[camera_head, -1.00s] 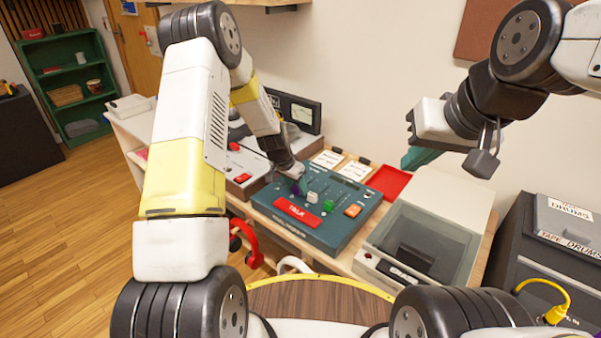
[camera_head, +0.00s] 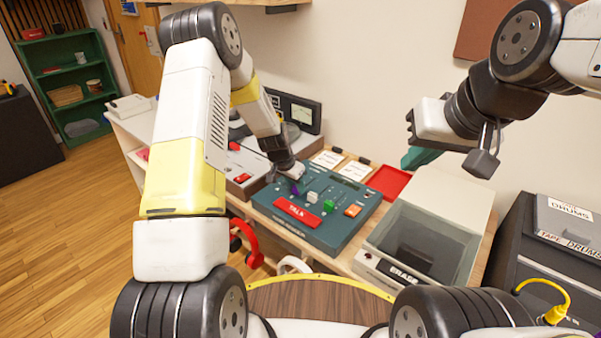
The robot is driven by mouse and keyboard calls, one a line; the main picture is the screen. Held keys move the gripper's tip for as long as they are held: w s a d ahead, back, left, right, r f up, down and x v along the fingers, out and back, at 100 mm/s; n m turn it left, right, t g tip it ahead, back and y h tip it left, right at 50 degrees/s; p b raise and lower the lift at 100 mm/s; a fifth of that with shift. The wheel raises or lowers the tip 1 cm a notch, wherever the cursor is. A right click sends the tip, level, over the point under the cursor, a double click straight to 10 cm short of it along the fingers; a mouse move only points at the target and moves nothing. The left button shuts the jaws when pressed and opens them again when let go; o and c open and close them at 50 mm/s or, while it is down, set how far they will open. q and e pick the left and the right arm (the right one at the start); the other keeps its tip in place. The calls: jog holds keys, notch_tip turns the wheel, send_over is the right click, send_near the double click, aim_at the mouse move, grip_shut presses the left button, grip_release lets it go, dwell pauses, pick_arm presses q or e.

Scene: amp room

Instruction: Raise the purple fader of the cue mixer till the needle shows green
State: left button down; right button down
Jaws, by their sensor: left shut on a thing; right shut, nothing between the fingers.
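The cue mixer is a teal box (camera_head: 338,235) on the bench, with a red TALK button (camera_head: 297,212). Its purple fader (camera_head: 295,190) is at the left of the faders, partly hidden by my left gripper (camera_head: 295,179). That gripper is shut on the purple fader. A meter (camera_head: 301,114) with a pale face stands behind, against the wall; its needle is too small to read. My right gripper (camera_head: 411,127) is shut and empty, raised in the air right of the mixer.
A red tray (camera_head: 389,181) and a machine with a clear lid (camera_head: 425,240) stand to the right. Red headphones (camera_head: 246,240) hang at the bench front.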

dwell(0.9)
pick_arm(q)
jog(key=w+d, duration=0.1)
jog(key=w, duration=0.2)
jog(key=w+d, duration=0.1)
jog(key=shift+w+d, duration=0.15)
jog(key=shift+d, duration=0.2)
jog(key=c, duration=1.1)
grip_release()
jog(key=shift+v, duration=3.9)
